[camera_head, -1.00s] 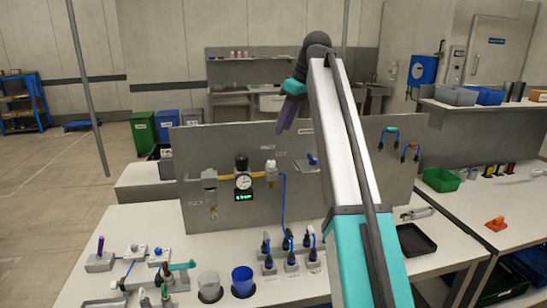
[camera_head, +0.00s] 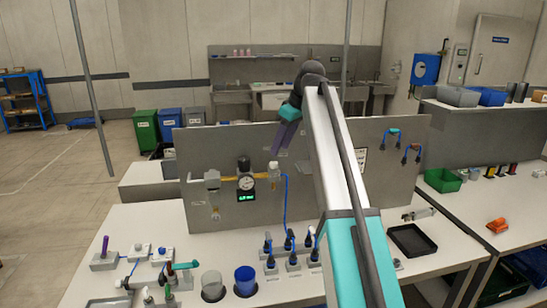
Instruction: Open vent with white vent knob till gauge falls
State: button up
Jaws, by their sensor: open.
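The round gauge (camera_head: 246,183) is on the upright grey panel, with a black knob on top and a small green-lit display below. Its needle reading is too small to tell. A white knob-like fitting (camera_head: 274,168), likely the vent knob, is just right of the gauge on the yellow pipe, with a blue hose running down from it. My gripper (camera_head: 279,151), with purple fingers, is open and points down, just above the white fitting in the picture. I cannot tell how far in front of the fitting it is or whether it touches. My arm hides part of the panel to the right.
Below the panel, the bench holds several blue-topped plugs (camera_head: 290,240), a clear cup (camera_head: 212,285), a blue cup (camera_head: 244,280) and small valve blocks at left. A black tray (camera_head: 411,240) lies at right.

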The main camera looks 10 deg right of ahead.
aim_at(274, 162)
jog(key=shift+p+x, duration=0.6)
jog(key=shift+x, duration=2.6)
